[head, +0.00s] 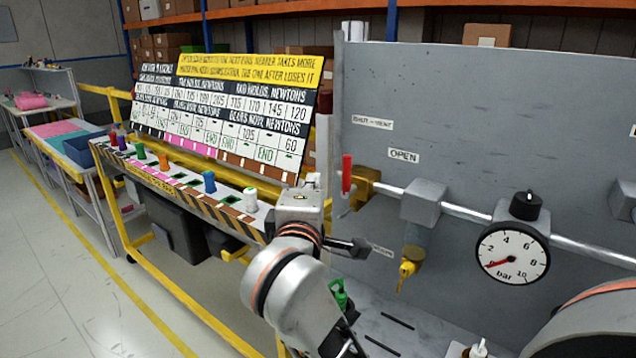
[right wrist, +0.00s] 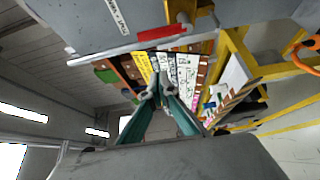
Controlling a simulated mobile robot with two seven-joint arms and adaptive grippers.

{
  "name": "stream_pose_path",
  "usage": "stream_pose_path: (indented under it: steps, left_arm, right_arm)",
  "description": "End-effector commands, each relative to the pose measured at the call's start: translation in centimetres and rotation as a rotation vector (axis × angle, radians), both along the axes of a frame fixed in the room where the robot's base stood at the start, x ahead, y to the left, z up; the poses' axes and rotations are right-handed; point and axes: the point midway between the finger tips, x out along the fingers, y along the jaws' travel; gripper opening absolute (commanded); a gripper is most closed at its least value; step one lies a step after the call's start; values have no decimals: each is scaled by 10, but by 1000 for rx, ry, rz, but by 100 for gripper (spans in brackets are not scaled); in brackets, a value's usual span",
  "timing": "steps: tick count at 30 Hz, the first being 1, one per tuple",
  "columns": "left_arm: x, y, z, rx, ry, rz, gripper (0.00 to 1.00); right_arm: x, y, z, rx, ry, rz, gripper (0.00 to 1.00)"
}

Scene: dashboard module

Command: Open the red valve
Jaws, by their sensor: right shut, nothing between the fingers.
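The red valve handle (head: 347,173) stands upright in the head view, on a brass valve body (head: 366,186) at the left end of the pipe. An OPEN label (head: 404,155) is to its right on the panel, with another label, hard to read, above. My right gripper (head: 355,245) is shut and empty, below the handle in the picture. In the right wrist view its closed fingertips (right wrist: 158,88) are apart from the red handle (right wrist: 163,33), which shows just past them in the picture. My left gripper is not in view.
The grey panel (head: 560,120) carries a pressure gauge (head: 512,254) with its needle near zero, and a yellow drain tap (head: 407,268). A lettered board (head: 215,110) and a rack with coloured pegs (head: 209,182) stand to the left.

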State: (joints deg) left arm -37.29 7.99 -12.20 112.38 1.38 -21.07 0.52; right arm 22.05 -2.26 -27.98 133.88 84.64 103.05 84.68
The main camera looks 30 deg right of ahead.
Motion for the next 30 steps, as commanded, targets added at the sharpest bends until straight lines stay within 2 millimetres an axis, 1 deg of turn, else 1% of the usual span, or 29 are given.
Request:
stream_pose_path:
  steps: [3,11,12,15,19,24,30]
  left_arm:
    - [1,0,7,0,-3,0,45]
    - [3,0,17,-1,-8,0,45]
    - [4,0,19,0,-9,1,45]
    - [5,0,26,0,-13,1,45]
    - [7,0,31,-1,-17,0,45]
    - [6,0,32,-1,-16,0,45]
    - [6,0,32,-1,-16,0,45]
  right_arm:
    - [18,-15,3,-7,-1,-4,0]
    - [59,-46,2,-7,1,-4,0]
    - [60,-50,2,-5,0,-3,0]
    - [44,-57,2,-2,0,-1,0]
    - [33,-64,1,-2,0,-1,0]
    - [27,-68,0,-2,1,-1,0]
    - [27,-68,0,-1,1,-1,0]
